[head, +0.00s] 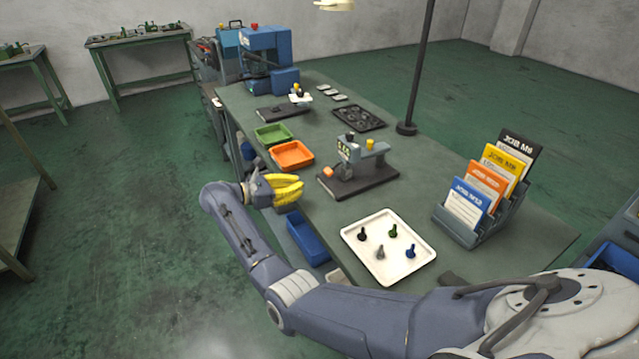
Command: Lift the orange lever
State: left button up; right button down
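The small grey bench machine (349,156) stands on a dark base plate in the middle of the workbench. A small orange part (329,172), which looks like the lever's end, sticks out low on its left side. A yellow knob tops the machine. My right gripper (294,190), with yellow fingers, is at the bench's left edge, left of the machine and apart from it. Its fingers lie close together in this view, and I cannot tell whether they are open. Nothing shows between them. My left gripper is out of view.
An orange tray (292,155) and a green tray (273,134) lie behind my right gripper. A white tray (362,220) with several small pegs is in front of the machine. A card rack (484,212) stands right. A blue machine (268,58) and a pole (421,70) stand farther back.

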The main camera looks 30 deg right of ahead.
aim_at(324, 191)
jog(key=shift+x, duration=5)
jog(key=shift+s+r, duration=0.1)
jog(key=shift+r, duration=0.05)
jog(key=shift+a+r+y, duration=0.1)
jog(key=shift+a+y, duration=0.1)
jog(key=shift+y, duration=0.2)
